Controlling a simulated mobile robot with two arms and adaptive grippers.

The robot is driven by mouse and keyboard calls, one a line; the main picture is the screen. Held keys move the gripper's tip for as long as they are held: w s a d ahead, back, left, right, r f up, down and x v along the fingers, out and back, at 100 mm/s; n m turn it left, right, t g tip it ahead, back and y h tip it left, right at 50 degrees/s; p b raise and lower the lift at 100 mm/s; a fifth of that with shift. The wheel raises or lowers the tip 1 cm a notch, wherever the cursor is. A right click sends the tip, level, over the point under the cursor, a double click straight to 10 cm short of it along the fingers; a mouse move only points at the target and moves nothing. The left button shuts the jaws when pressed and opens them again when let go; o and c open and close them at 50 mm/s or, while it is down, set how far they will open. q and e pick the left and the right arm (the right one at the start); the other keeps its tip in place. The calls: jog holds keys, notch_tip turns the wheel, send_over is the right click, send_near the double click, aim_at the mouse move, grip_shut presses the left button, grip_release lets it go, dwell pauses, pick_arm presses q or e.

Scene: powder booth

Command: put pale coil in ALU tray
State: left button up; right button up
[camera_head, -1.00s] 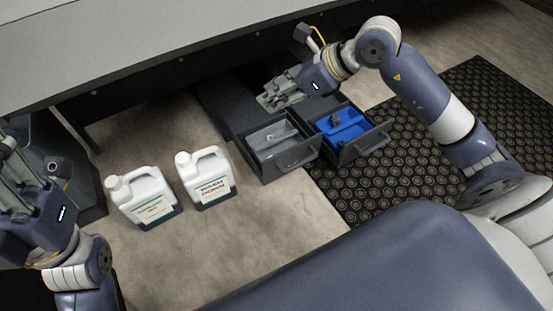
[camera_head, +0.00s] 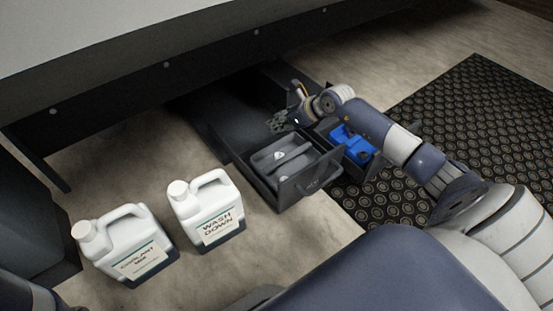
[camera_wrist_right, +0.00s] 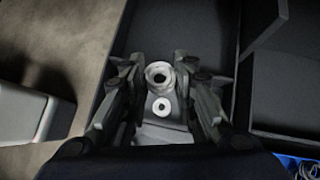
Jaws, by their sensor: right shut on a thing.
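My right gripper (camera_head: 283,121) is over the far end of the open drawer with the grey insert. In the right wrist view its fingers (camera_wrist_right: 160,85) are closed on a pale ring-shaped coil (camera_wrist_right: 159,74) with a dark hole. In the head view the coil is too small to make out at the fingertips. A second, smaller white ring (camera_wrist_right: 162,108) shows below it in the wrist view, over the grey surface. A small white thing (camera_head: 279,155) lies on the grey insert in the head view. My left gripper is out of view.
The grey drawer (camera_head: 270,190) stands open beside another open drawer with a blue insert (camera_head: 352,143). Two white jugs, coolant (camera_head: 125,243) and wash down (camera_head: 207,212), stand on the floor at left. A black studded mat (camera_head: 480,120) lies at right.

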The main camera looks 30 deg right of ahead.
notch_tip(320, 180, down, 10)
jog(key=b, duration=0.7)
jog(key=shift+r, duration=0.15)
jog(key=shift+f+b, duration=0.3)
jog(key=shift+f, duration=0.15)
jog(key=o, duration=0.8)
jog(key=shift+r, duration=0.2)
jog(key=shift+p+v, duration=4.25)
jog(key=shift+v, duration=1.95)
